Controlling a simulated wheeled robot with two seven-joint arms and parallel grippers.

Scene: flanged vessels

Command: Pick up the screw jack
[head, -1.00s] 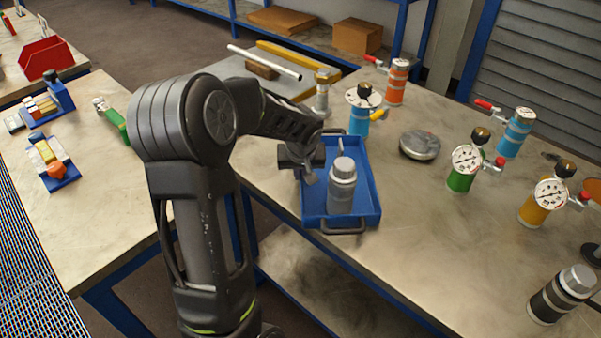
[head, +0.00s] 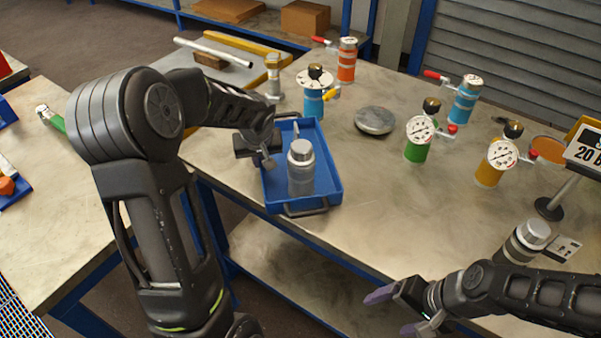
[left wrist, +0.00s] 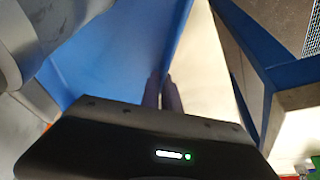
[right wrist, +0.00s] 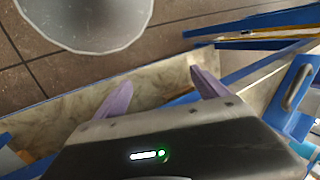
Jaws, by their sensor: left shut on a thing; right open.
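I cannot tell for certain which piece is the screw jack. A small metal post with a wider head (head: 273,78) stands at the table's back left and could be it. A silver capped cylinder (head: 301,172) stands upright in the blue tray (head: 329,186). My left gripper (head: 268,160) is at the tray's left side, shut on its wall; the left wrist view shows its fingers (left wrist: 165,88) close together at the blue wall (left wrist: 115,55). My right gripper (head: 394,312) is open and empty off the table's front edge; its parted fingers show in the right wrist view (right wrist: 160,85).
Gauge vessels in blue (head: 314,100), green (head: 418,150) and orange (head: 490,172) stand on the table with a grey disc (head: 375,120). A dark-banded cylinder (head: 525,240) stands near my right arm. A sign (head: 585,150) is at right. The front middle tabletop is clear.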

